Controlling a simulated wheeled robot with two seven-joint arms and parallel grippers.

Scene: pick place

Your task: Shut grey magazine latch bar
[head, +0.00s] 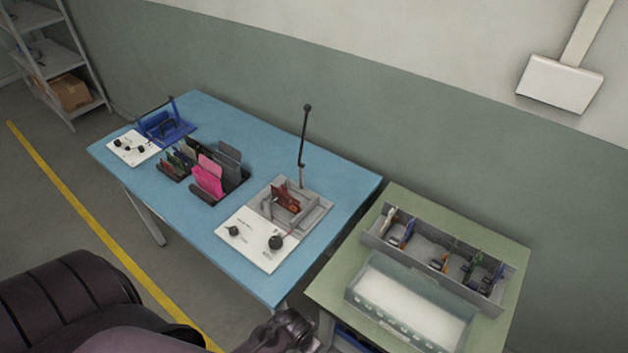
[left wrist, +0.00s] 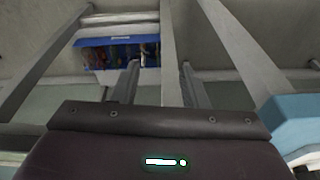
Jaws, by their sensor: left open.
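The grey magazine (head: 318,213) is fixed on the right part of the blue table, behind a white panel with black knobs (head: 262,240). A red board (head: 286,197) stands in it. A thin dark bar (head: 303,140) with a knobbed end stands upright at its back; it looks like the latch bar, raised. My left gripper (left wrist: 158,82) shows in the left wrist view with its two fingers apart and nothing between them. The latch bar does not show in that view. My right gripper cannot be made out.
The blue table (head: 330,180) also holds a blue magazine (head: 180,128) and a dark rack (head: 235,180) with pink and grey boards. A blue bin (left wrist: 90,43) shows in the wrist view.

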